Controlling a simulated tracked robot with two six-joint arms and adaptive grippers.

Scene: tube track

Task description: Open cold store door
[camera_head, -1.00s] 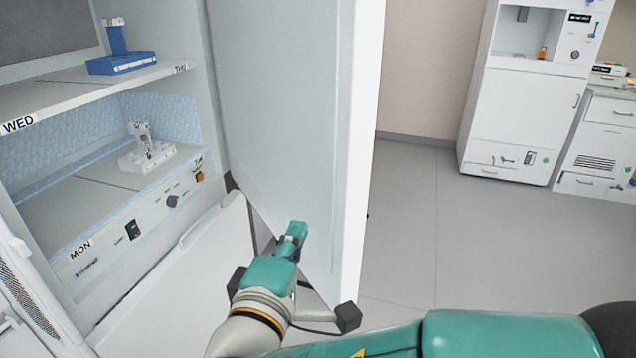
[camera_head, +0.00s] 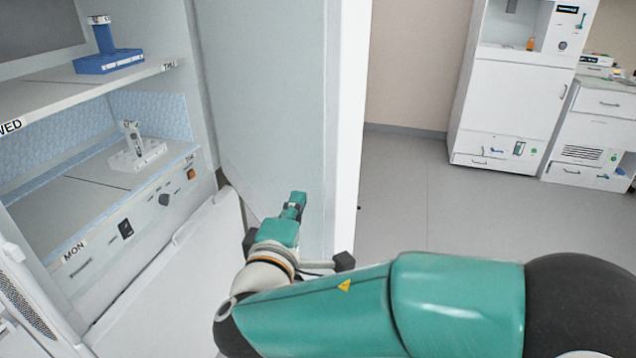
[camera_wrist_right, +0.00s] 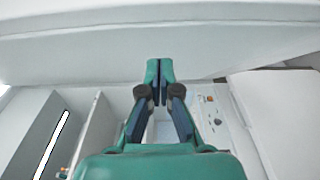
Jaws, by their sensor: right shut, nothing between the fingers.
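The cold store door (camera_head: 268,110) stands swung open in the middle of the head view, its pale inner face toward the shelves and its edge toward the room. My right gripper (camera_head: 297,200) is shut and empty, in front of the lower part of the door's inner face. I cannot tell whether it touches the door. In the right wrist view the shut fingers (camera_wrist_right: 160,72) point at a broad pale panel (camera_wrist_right: 120,52). The open cold store interior shows an upper shelf (camera_head: 75,84) and a lower shelf (camera_head: 75,195). My left gripper is not in view.
A blue rack (camera_head: 108,62) stands on the upper shelf and a white rack (camera_head: 138,155) on the lower one. A white cabinet (camera_head: 510,100) and a drawer unit (camera_head: 595,130) stand at the back right. The grey floor (camera_head: 405,190) between is clear.

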